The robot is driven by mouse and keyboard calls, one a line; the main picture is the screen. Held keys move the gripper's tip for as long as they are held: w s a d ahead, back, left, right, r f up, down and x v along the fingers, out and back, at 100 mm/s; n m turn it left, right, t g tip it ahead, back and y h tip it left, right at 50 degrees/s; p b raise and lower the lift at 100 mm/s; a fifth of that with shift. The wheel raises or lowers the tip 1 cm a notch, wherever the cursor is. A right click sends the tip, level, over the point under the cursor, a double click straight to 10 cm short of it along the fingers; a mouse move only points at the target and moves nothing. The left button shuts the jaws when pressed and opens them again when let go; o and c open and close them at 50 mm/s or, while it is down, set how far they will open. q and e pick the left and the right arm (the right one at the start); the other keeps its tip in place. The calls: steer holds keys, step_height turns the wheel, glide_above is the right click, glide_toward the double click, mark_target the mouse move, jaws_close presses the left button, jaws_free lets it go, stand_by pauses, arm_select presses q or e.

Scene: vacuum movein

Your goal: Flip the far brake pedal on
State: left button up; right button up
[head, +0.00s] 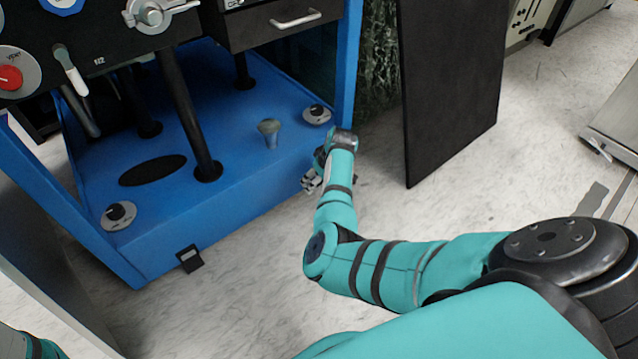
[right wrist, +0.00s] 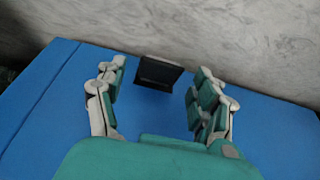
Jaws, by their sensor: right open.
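A small black brake pedal (right wrist: 158,73) sticks out from the lower edge of the blue machine base in the right wrist view. It appears between and just beyond the fingertips of my right gripper (right wrist: 162,80), with a gap on both sides. In the head view my right gripper (head: 311,181) hangs low at the right front corner of the blue base (head: 240,185). It is open and hides the far pedal there. A similar near pedal (head: 190,258) sits at the base's front lower edge. My left gripper is out of view.
Levelling knobs (head: 118,215) sit on the base's corners. A dark panel (head: 450,90) stands upright right of my right gripper. The pale marble floor (head: 240,300) in front of the base is clear. A grey metal unit (head: 615,130) stands at the far right.

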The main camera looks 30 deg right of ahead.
steer(key=shift+c, duration=0.2)
jaws_close()
stand_by(0.4)
